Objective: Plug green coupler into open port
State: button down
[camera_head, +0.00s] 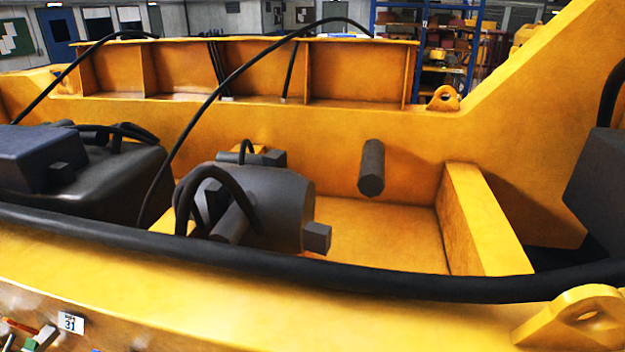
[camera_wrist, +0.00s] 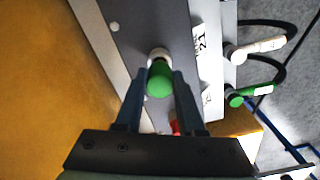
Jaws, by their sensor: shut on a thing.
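In the wrist view my gripper (camera_wrist: 162,78) is shut on a green coupler (camera_wrist: 159,81), which sits between the two fingertips. Directly beyond its end is a pale round fitting (camera_wrist: 158,54) on a dark grey panel (camera_wrist: 188,55). The coupler lines up with this fitting and overlaps it in the picture; I cannot tell whether it is seated. Another green coupler (camera_wrist: 237,99), with a black hose, is at the panel's right side, below a white coupler (camera_wrist: 262,46). My gripper does not show in the head view.
A yellow wall (camera_wrist: 50,80) lies close on the left. The head view shows a yellow casting frame (camera_head: 480,220), a thick black hose (camera_head: 300,272) along its front edge, and a number tag (camera_head: 70,323) at lower left.

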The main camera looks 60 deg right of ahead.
jog(key=shift+f+b, duration=0.85)
jog(key=shift+f, duration=0.6)
jog(key=shift+c, duration=2.2)
grip_release()
jog(key=shift+r, duration=0.15)
notch_tip(320, 180, up, 13)
jog(key=shift+f+b, duration=0.1)
jog(key=shift+b, duration=0.95)
